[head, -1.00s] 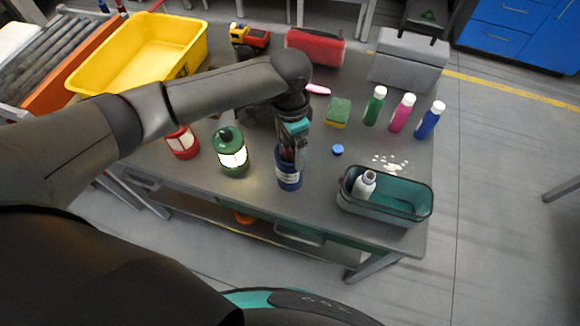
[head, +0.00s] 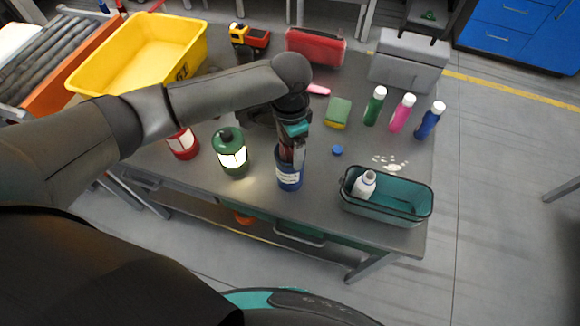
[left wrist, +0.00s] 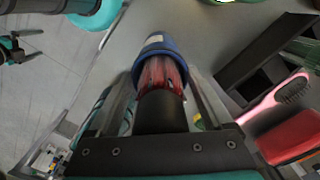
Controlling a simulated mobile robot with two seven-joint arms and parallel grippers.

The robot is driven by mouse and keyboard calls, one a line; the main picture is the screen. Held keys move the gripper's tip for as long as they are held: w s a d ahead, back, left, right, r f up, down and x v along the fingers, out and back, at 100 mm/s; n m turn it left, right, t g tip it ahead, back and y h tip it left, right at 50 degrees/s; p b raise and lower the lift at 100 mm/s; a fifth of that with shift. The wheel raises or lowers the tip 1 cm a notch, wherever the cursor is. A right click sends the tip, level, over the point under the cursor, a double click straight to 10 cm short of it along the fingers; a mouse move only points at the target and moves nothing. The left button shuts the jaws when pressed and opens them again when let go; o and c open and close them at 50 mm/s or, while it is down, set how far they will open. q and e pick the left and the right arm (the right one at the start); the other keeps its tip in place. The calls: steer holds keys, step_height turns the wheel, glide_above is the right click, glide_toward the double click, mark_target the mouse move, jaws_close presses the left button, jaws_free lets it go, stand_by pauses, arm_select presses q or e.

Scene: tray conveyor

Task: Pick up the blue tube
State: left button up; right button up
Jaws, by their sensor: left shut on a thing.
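A blue tube (head: 289,180) with a white label stands upright near the table's front edge. In the left wrist view its blue rim (left wrist: 158,44) shows, with a clear, red-streaked part and a black part towards my palm. My left gripper (head: 291,158) comes down on it from above, its fingers on both sides of it and shut on it. The finger contacts are partly hidden. My right gripper (left wrist: 33,46) shows small at the left edge of the left wrist view, its two fingers apart and empty.
A green lantern (head: 229,135) and a red lantern (head: 178,152) stand left of the tube. A teal bin (head: 405,200) holding a white bottle is to the right. Green, pink and blue bottles (head: 430,121) stand behind it. A yellow tub (head: 100,84) is at the back left.

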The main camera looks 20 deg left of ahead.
arm_select(q)
jaws_close()
steer(key=shift+r, duration=0.1)
